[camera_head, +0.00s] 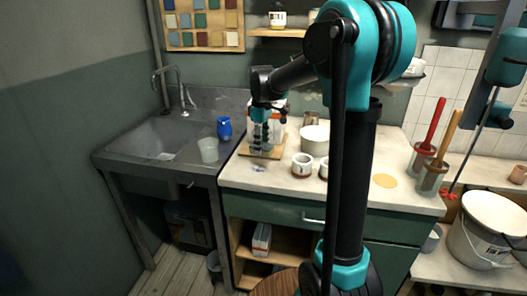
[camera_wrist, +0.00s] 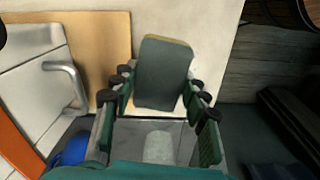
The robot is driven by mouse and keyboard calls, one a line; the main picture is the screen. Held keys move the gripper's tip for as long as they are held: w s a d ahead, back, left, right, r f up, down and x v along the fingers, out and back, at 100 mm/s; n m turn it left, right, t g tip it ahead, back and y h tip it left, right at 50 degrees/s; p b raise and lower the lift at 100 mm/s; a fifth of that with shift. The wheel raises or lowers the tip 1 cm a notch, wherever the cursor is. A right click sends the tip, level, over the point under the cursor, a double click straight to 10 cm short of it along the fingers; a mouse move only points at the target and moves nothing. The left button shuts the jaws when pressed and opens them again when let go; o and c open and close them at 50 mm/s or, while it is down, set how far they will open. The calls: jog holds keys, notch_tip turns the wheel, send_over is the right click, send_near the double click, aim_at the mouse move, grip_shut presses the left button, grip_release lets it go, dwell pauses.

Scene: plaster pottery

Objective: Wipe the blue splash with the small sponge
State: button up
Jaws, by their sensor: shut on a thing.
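The small sponge (camera_wrist: 163,72) is grey-green with a yellowish edge. In the wrist view it sits between the fingers of my gripper (camera_wrist: 160,88), which is shut on it. In the head view my gripper (camera_head: 261,140) points down over the wooden board (camera_head: 245,152) on the counter; the sponge cannot be made out clearly there. The blue splash (camera_head: 258,168) is a small bluish mark on the pale counter, just in front of the board. My gripper is above and behind it. The splash cannot be made out in the wrist view.
Left of the counter (camera_head: 235,175) is a sink (camera_head: 150,140), with a blue cup (camera_head: 224,128) and a clear tumbler (camera_head: 208,150) by its right side. White pots (camera_head: 302,165) and a larger bowl (camera_head: 315,139) stand right of the board. The front counter strip is mostly free.

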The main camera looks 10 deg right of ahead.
jog(key=shift+r, duration=1.1)
